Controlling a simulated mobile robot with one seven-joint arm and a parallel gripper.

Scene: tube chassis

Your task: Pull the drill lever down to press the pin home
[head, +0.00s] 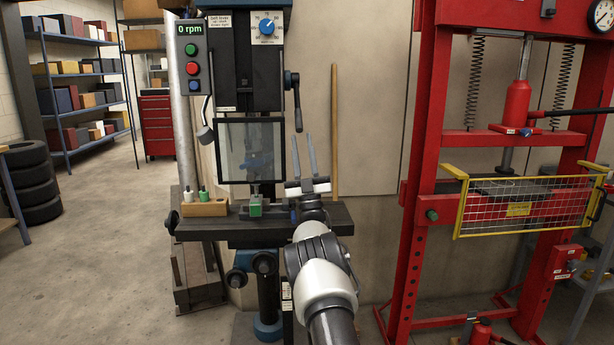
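The drill press has a dark head (252,60) with a display reading 0 rpm.
A clear guard (250,148) hangs in front of the spindle. A wooden block (205,208) with small bottles stands at the table's left. A wooden pole (334,130) leans on the wall behind my gripper. A red hydraulic press (420,150) with a yellow mesh guard stands to the right.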

